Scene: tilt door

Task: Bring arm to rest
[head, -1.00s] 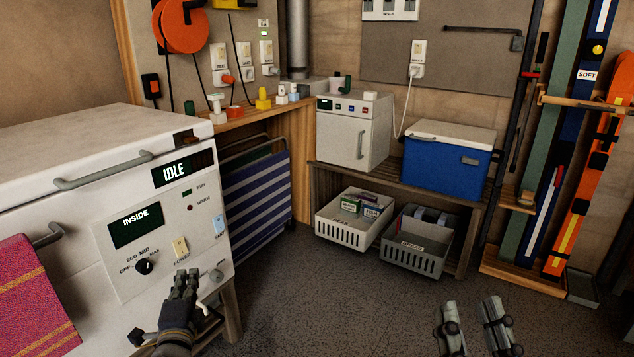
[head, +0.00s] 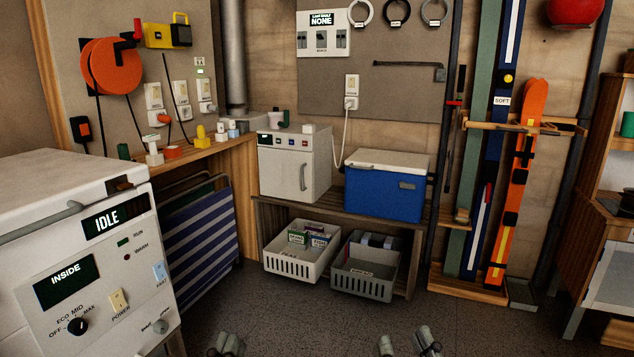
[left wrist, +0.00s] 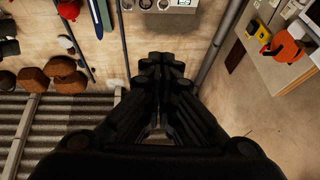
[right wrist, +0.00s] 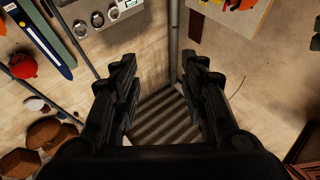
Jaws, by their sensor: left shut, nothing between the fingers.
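My left gripper (head: 227,346) is at the bottom edge of the head view, with only its tips showing. It is away from everything. In the left wrist view its fingers (left wrist: 162,65) are together with nothing between them. My right gripper (head: 410,345) is at the bottom edge too, to the right of the left one. In the right wrist view its fingers (right wrist: 160,66) are wide apart and empty. Most of both arms is out of the head view.
A white machine (head: 60,225) with an IDLE display stands at the left. A low bench holds a small white cabinet (head: 288,172) and a blue cooler (head: 383,190); two bins (head: 300,250) sit below. Skis (head: 516,190) lean at the right. The floor (head: 300,312) ahead is clear.

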